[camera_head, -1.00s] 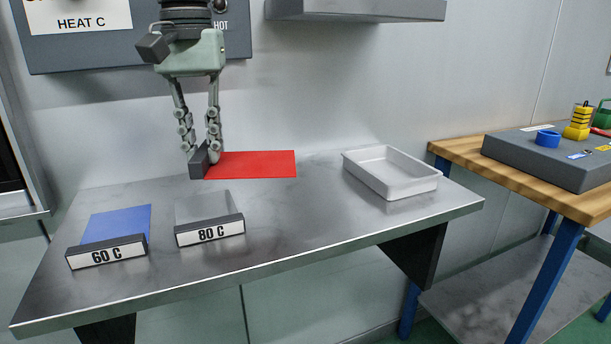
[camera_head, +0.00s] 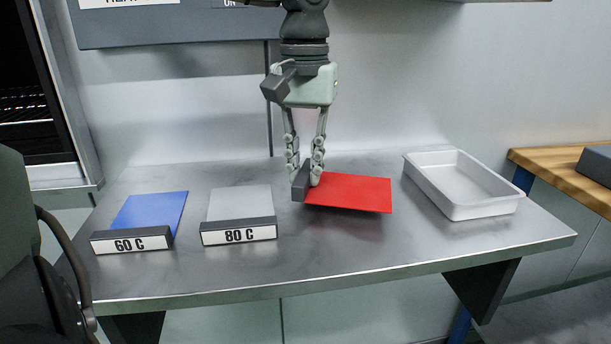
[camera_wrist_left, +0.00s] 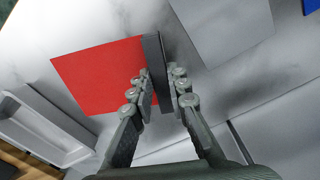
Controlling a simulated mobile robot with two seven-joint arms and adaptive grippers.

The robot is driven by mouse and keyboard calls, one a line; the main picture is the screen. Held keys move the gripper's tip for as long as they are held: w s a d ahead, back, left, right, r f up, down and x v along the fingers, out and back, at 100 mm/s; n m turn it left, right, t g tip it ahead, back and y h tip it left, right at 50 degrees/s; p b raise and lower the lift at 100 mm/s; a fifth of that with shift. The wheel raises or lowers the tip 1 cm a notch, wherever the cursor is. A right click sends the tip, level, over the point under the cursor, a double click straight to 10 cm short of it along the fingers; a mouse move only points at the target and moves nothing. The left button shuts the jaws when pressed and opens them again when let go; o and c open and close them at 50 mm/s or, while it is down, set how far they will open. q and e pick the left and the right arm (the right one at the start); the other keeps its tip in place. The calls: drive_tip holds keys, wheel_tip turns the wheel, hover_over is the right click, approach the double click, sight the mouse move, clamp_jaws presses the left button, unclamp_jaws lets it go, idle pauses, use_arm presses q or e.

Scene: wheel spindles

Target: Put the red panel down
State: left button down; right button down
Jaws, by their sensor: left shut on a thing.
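The red panel (camera_head: 350,192) has a dark grey grip block (camera_head: 300,184) along its left edge. My left gripper (camera_head: 306,178) is shut on this block from above. The panel is tilted a little and held just above the steel table, with a shadow under it. In the left wrist view the red panel (camera_wrist_left: 98,75) lies left of the fingers, and the grey block (camera_wrist_left: 156,65) is between the fingertips (camera_wrist_left: 160,88). My right gripper is not in view.
The steel table (camera_head: 300,265) carries a blue panel (camera_head: 150,210) with a 60 C label and a grey panel (camera_head: 240,203) with an 80 C label, both to the left. A white tray (camera_head: 460,185) stands at the right. The table front is clear.

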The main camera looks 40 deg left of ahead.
use_arm(q)
wheel_tip(320, 180, down, 2)
drive_tip(key=c, duration=1.5)
unclamp_jaws()
